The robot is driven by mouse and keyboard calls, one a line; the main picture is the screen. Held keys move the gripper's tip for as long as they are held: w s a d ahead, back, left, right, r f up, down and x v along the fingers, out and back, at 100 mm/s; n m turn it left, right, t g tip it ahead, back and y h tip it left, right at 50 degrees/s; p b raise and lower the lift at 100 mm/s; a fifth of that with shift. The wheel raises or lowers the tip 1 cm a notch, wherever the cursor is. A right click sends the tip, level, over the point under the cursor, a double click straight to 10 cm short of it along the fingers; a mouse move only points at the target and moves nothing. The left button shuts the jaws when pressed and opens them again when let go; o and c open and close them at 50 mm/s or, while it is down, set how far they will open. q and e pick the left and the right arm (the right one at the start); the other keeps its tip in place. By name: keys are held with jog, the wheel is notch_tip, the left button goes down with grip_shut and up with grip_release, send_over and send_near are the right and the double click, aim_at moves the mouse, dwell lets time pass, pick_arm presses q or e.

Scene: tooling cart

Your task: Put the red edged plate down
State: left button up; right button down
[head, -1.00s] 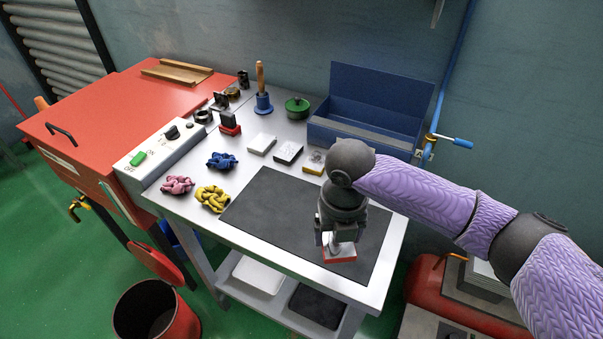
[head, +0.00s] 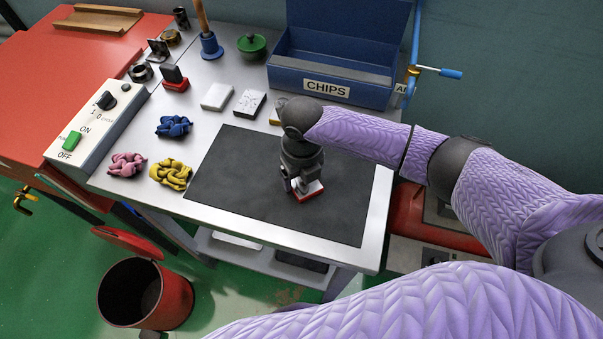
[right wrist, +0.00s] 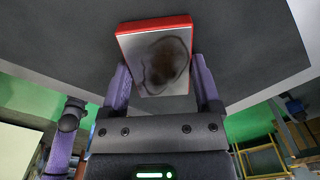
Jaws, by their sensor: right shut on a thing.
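The red edged plate (head: 309,191) is a small pale block with a red rim. My right gripper (head: 303,187) is shut on it over the right-middle part of the dark mat (head: 235,185). In the right wrist view the plate (right wrist: 158,62) sits between the two fingers (right wrist: 162,85), with a dark ring-shaped stain on its pale face and red along its top edge. The gripper hides part of the plate in the head view, and I cannot tell whether it touches the mat. My left gripper is not in view.
Pink (head: 127,165), blue (head: 173,125) and yellow (head: 171,174) knots lie left of the mat. White (head: 217,97) and speckled (head: 250,102) blocks lie behind it. A blue chips box (head: 325,88) stands at the back. The mat's left part is clear.

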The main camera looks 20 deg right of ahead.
grip_release()
jog(key=shift+r, duration=0.3)
notch_tip(320, 180, up, 12)
jog(key=p, duration=0.3)
jog(key=shift+f+p, duration=0.2)
jog(key=shift+p, duration=0.1)
